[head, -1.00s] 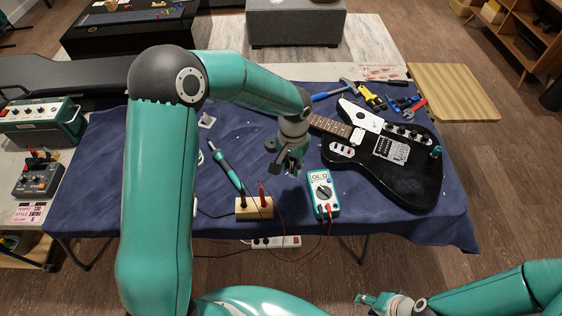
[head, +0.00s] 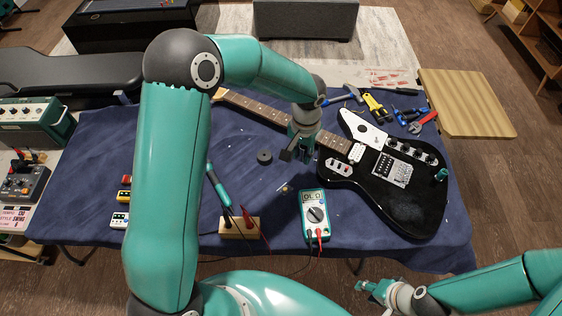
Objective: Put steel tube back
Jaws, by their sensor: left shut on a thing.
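My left gripper (head: 291,155) is over the blue-covered table, beside the guitar neck and pointing down. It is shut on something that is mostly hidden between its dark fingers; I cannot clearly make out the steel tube. A small object with a brass-coloured end (head: 284,188) lies on the cloth below the gripper. My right gripper (head: 366,287) is at the lower right, off the table's front edge. Its fingers are too small to tell whether they are open or shut.
A black electric guitar (head: 385,190) lies on the right. A multimeter (head: 314,212), a wooden block with leads (head: 239,228), a soldering iron (head: 218,186) and a dark round disc (head: 264,156) are nearby. Hand tools (head: 375,104) lie behind the guitar. The cloth's left part (head: 85,165) is mostly clear.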

